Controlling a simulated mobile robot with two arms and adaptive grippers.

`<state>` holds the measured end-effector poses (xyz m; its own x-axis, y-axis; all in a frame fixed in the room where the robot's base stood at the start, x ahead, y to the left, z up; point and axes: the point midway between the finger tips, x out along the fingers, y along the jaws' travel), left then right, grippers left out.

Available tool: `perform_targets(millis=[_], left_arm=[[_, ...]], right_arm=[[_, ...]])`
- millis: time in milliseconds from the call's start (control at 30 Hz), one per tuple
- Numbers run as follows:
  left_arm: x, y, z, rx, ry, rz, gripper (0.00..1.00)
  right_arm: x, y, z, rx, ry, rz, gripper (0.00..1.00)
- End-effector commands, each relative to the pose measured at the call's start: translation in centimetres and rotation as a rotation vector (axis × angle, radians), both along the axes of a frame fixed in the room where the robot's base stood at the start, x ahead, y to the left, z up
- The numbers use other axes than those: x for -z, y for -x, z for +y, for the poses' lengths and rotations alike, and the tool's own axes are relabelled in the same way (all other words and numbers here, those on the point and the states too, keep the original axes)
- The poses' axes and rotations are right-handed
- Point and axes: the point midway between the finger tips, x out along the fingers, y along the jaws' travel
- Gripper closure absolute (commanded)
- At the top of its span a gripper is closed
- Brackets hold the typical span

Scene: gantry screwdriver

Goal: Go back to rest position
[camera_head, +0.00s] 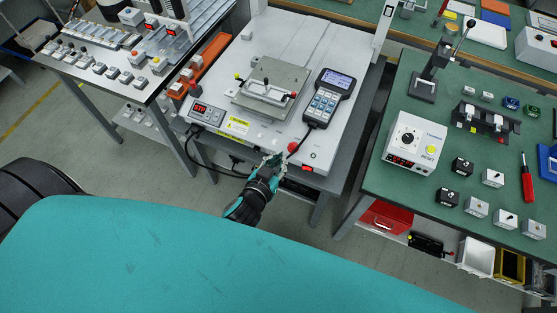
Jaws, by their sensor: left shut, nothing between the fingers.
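My left gripper (274,161) shows at the front edge of the white gantry machine (225,146), near a red button. Its fingers are together with nothing seen between them. The teal surface filling the bottom of the head view is part of my own body. A grey handheld controller (326,96) with a display and keypad lies on the right side of the machine. A metal fixture plate (270,80) sits in the machine's middle. My right gripper is not in view.
A green-topped bench (376,169) on the right holds a white control box (414,141), a clamp stand, small switch boxes and a red screwdriver (526,178). A white-topped bench (75,66) with several small parts stands at the left. Bare floor (120,165) lies between my body and the benches.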

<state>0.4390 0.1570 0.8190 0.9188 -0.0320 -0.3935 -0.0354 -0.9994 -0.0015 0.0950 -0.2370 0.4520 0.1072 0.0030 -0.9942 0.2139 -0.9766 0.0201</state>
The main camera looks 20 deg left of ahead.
Motion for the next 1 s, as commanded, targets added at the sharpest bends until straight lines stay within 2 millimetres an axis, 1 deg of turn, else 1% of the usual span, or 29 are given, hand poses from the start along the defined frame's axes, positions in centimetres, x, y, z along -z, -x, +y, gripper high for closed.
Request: perform_targets(millis=[233,500,567,600,667,767,800,867,900,967,1000], left_arm=[[0.0,0.0,0.0,0.0,-0.001,0.0,1.0],[0.0,0.0,0.0,0.0,-0.001,0.0,1.0],[0.4,0.1,0.0,0.002,-0.002,0.007,1.0],[1.0,0.3,0.0,0.005,-0.005,0.02,1.0],[2.8,0.8,0.0,0.012,-0.011,0.056,1.0],[7.8,2.6,0.0,0.035,-0.031,0.159,1.0],[10.4,3.7,0.1,0.047,-0.04,0.213,1.0],[14.4,5.8,0.3,0.065,-0.057,0.301,1.0],[17.0,7.5,0.6,0.076,-0.066,0.363,1.0],[20.7,10.2,1.1,0.093,-0.079,0.454,1.0],[23.0,12.2,1.5,0.102,-0.088,0.513,1.0]], right_arm=[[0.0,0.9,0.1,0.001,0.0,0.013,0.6],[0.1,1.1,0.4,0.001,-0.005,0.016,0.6],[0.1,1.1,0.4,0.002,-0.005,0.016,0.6],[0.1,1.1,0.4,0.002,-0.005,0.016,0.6],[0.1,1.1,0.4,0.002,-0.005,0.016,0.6],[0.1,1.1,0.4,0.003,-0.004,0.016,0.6],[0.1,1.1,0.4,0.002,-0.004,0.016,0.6],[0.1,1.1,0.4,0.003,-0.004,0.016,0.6],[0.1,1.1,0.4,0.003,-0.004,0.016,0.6],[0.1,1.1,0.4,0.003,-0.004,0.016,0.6],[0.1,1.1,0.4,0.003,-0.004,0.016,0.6]])
